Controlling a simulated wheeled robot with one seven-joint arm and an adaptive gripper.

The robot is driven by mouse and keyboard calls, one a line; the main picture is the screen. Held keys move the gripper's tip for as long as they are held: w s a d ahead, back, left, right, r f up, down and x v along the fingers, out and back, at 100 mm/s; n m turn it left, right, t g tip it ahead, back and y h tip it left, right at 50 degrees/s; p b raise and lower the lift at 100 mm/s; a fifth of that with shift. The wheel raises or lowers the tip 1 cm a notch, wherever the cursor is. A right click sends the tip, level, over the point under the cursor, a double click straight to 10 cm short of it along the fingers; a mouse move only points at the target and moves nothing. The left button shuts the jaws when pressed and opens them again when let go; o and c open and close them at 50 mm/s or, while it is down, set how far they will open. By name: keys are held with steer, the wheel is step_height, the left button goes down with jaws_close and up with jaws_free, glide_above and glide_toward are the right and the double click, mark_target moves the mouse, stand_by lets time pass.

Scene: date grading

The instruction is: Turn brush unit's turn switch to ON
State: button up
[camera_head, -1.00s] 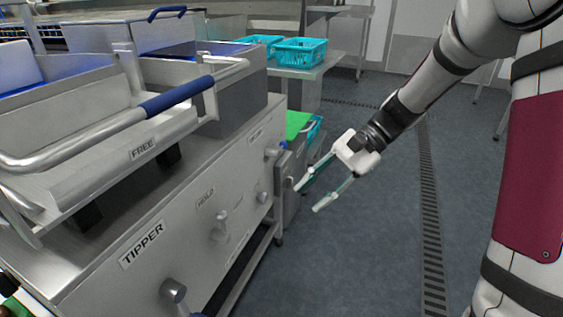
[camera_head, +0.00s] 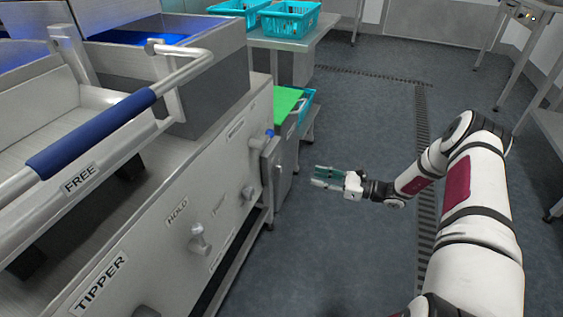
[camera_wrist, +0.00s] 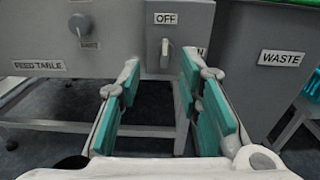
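In the wrist view a grey switch box (camera_wrist: 176,80) stands out from the panel, with an OFF label (camera_wrist: 165,18) at its top. The turn switch (camera_wrist: 165,50) is a pale lever below that label, standing upright towards OFF. An ON label (camera_wrist: 203,52) lies to its right, partly covered by my right finger. No brush unit name is readable. My gripper (camera_wrist: 160,78) is open and empty, with green-padded fingers on either side of the view of the switch, apparently short of touching it. In the head view my gripper (camera_head: 322,178) is over the floor, right of the machine.
A round knob (camera_wrist: 80,24) sits left of the box above a FEED TABLE label (camera_wrist: 39,65). A grey WASTE housing (camera_wrist: 265,85) stands right. In the head view the TIPPER panel (camera_head: 150,255) has protruding knobs, and the blue-gripped handle (camera_head: 95,130) juts above.

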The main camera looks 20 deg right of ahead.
mark_target(281, 168)
steer(key=b+x, duration=0.1)
steer(key=x, duration=0.3)
steer(key=b+x, duration=0.1)
steer(key=x, duration=0.4)
steer(key=b+x, duration=0.1)
steer(key=x, duration=0.3)
steer(key=shift+w+f, duration=0.3)
steer(key=shift+w, duration=0.2)
jaws_close()
